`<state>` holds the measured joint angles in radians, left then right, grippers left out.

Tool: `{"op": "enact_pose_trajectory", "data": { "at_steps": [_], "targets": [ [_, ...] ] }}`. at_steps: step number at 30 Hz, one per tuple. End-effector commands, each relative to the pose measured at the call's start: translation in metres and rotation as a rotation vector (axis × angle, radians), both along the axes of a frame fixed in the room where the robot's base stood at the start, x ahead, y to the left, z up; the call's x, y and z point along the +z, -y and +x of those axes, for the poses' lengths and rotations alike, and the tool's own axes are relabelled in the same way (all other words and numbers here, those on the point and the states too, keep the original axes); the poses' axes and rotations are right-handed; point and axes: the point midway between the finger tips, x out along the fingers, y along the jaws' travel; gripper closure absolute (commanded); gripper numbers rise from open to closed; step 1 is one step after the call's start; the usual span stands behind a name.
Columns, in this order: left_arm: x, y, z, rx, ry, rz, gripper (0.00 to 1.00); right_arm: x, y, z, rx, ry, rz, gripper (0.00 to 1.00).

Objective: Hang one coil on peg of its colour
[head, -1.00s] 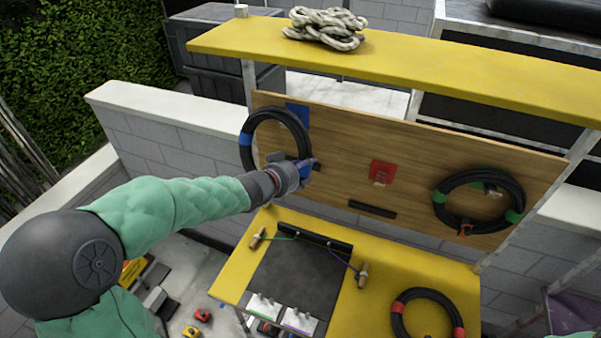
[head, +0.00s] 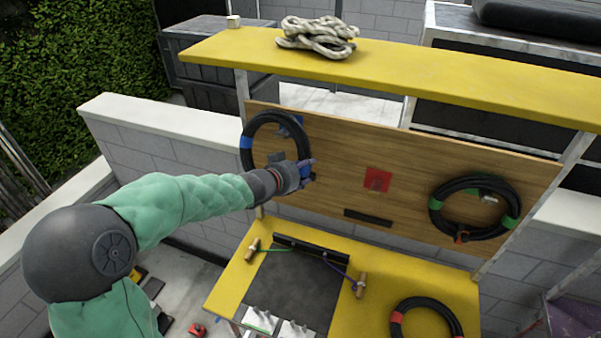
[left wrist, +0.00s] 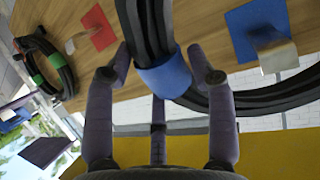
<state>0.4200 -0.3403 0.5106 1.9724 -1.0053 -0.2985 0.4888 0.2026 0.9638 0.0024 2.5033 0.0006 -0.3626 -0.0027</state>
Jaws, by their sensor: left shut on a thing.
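A black coil with blue bands (head: 268,118) is upright in front of the wooden board's left end. My left gripper (head: 306,171) is shut on its right side, and the left wrist view shows a blue band (left wrist: 165,76) between the fingers. The blue plate (head: 292,123) is partly hidden by the coil in the head view. In the left wrist view the blue plate (left wrist: 250,25) and its pale peg (left wrist: 275,50) show within the ring's curve. I cannot tell whether the peg passes through the ring. My right gripper is out of view.
A green-banded coil (head: 437,204) hangs at the board's right. The red plate (head: 377,179) is bare of any coil. A red-banded coil (head: 428,302) lies on the yellow bench (head: 385,270). A yellow shelf (head: 430,70) holding rope (head: 318,35) runs above the board.

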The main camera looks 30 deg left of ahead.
Motion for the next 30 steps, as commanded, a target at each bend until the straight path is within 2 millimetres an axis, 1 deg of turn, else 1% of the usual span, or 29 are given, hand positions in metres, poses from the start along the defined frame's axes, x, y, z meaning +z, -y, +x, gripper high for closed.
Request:
{"op": "enact_pose_trajectory", "data": {
  "at_steps": [1, 3, 30],
  "targets": [
    [0.005, -0.002, 0.004, -0.001, 0.011, 0.007, 1.0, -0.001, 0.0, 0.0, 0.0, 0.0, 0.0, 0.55],
    [0.006, -0.003, 0.006, -0.002, 0.012, 0.008, 1.0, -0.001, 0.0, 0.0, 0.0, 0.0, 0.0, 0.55],
    [0.003, -0.011, 0.043, -0.002, 0.012, 0.008, 1.0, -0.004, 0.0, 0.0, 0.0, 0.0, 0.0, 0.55]
  ]
}}
